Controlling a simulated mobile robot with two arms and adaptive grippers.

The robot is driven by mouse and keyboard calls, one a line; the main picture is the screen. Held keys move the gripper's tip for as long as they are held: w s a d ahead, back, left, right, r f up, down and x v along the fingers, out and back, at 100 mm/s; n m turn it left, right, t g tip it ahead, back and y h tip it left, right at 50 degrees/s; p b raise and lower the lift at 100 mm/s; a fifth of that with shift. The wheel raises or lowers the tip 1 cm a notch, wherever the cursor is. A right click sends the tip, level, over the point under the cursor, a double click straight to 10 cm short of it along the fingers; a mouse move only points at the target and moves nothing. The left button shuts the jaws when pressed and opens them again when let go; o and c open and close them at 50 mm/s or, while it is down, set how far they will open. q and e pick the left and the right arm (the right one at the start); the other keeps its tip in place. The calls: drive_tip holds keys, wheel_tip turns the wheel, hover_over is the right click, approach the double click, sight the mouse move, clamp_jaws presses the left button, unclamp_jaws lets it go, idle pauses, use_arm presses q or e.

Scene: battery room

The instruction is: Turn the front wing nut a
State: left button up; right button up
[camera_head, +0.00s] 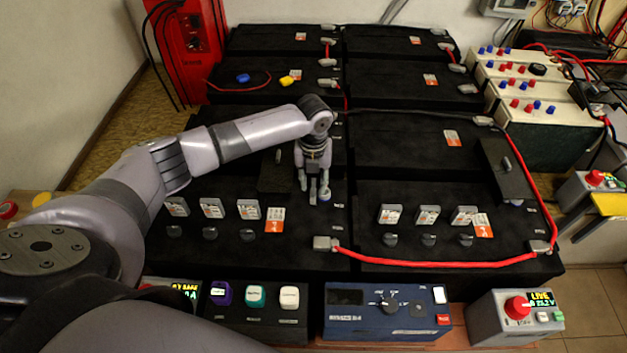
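My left gripper (316,191) points down over the front-left black battery (225,190), near its right edge. Its fingers look apart, with a gap between them. A small grey piece with a blue rim (324,198) shows at the right fingertip; I cannot tell whether it is the front wing nut or whether the finger touches it. A grey terminal clamp (324,243) with a red cable (435,263) sits at that battery's front right corner. Another clamp (541,247) is at the cable's right end, on the front-right battery (450,205). My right gripper is out of view.
More black batteries (400,87) stand behind. Grey-white caps (212,208) line the front batteries. A dark box (505,170) lies at right. A blue meter (365,325) and a grey unit with a red knob (490,320) stand in front. A red charger (185,60) stands back left.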

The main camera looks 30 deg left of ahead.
use_arm(q)
drive_tip(key=shift+c, duration=0.6)
clamp_jaws()
drive_tip(key=shift+r, duration=0.1)
